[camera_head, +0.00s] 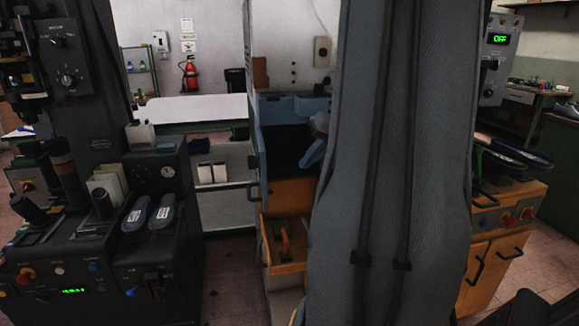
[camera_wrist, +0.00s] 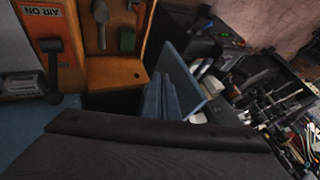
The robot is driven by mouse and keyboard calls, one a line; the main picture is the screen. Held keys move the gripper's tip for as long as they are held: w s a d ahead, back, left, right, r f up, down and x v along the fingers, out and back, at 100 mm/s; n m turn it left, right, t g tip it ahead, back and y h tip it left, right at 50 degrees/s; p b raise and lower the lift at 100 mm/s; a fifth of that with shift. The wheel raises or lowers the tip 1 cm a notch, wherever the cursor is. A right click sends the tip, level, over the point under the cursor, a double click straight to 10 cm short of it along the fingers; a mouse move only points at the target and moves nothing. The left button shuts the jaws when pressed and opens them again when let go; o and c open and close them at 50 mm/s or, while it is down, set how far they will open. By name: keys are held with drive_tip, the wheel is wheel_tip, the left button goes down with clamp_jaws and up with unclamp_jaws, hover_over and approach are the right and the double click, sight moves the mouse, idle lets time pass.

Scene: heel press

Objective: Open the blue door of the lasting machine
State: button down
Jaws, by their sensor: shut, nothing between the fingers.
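The blue door (camera_head: 262,152) of the lasting machine stands swung outward at the left of a dark opening, seen at a steep angle. A dark handle (camera_head: 252,191) is on its outer side. The door also shows in the wrist view as a slanted blue panel (camera_wrist: 186,72). My gripper (camera_head: 303,167) is in front of the opening, to the right of the door on its inner side. In the wrist view, my gripper's fingers (camera_wrist: 163,92) are together with nothing between them, close to the panel. I cannot tell whether they touch it.
The orange lower body (camera_head: 292,192) of the machine has an open tray with tools. A black machine (camera_head: 160,255) stands at the left, and an orange cabinet (camera_head: 500,255) at the right. A white table (camera_head: 200,108) is behind. Some floor is clear left of the door.

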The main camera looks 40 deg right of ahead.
drive_tip(key=w+a+f+p, duration=0.4)
drive_tip(key=w+a+f, duration=0.1)
drive_tip(key=w+f, duration=0.2)
drive_tip(key=shift+w+f, duration=0.3)
drive_tip(key=shift+w, duration=0.05)
drive_tip(key=shift+a, duration=0.1)
